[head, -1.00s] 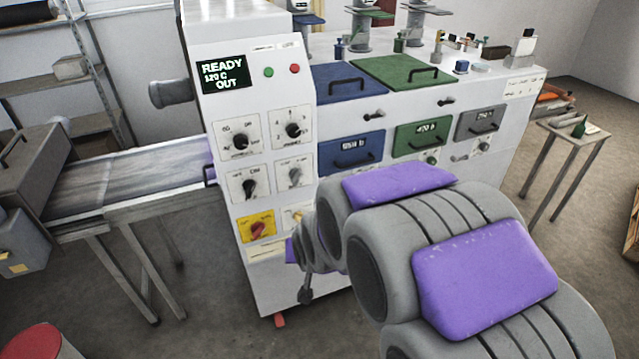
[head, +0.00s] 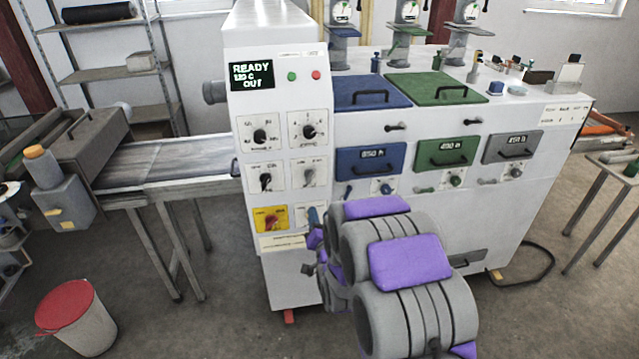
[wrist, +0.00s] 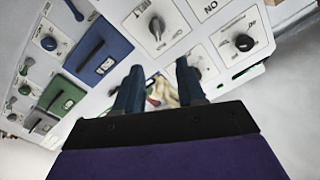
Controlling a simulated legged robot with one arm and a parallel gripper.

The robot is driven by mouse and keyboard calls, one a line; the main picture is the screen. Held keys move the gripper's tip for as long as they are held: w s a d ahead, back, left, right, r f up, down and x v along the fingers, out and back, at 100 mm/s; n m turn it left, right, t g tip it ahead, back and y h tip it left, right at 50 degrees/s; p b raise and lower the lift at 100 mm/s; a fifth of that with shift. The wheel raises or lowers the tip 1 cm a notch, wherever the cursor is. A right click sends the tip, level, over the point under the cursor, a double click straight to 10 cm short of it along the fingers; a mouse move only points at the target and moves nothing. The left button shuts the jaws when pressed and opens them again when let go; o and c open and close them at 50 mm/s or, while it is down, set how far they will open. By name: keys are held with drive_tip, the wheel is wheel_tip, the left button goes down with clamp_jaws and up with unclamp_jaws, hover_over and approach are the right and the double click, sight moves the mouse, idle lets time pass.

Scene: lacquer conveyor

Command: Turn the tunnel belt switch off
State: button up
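The white control panel has several rotary knobs on white plates. A grey knob (head: 309,174) sits in the second row, right column, with a black knob (head: 265,180) left of it. In the wrist view a grey knob (wrist: 157,28) has a label reading BELT beside it. I cannot tell for certain which head-view knob it matches. My gripper (wrist: 160,85) is open, with its two dark blue fingers apart. A blurred red and yellow part shows between and beyond them. In the head view my gripper (head: 313,217) is at the panel's lower right, partly hidden by my arm.
A red switch on a yellow plate (head: 270,218) is at the lower left of the panel. Blue (head: 370,162), green (head: 447,152) and grey (head: 512,147) drawers are to the right. A conveyor (head: 170,165) runs left. A red-lidded bin (head: 75,320) stands on the floor.

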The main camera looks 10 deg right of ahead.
drive_tip(key=w, duration=0.3)
approach(312, 178)
drive_tip(key=shift+w+a+b, duration=0.15)
drive_tip(key=shift+w+b, duration=0.15)
drive_tip(key=shift+w, duration=1.15)
drive_tip(key=shift+w+a+b, duration=0.15)
drive_tip(key=shift+w+b, duration=0.15)
drive_tip(key=shift+w, duration=1.1)
drive_tip(key=shift+w+a+b, duration=0.15)
drive_tip(key=shift+w+b, duration=0.15)
drive_tip(key=shift+w, duration=1.15)
drive_tip(key=shift+c, duration=0.5)
drive_tip(key=shift+d, duration=0.75)
drive_tip(key=c, duration=0.5)
drive_tip(key=shift+c, duration=0.5)
drive_tip(key=shift+a, duration=0.3)
clamp_jaws()
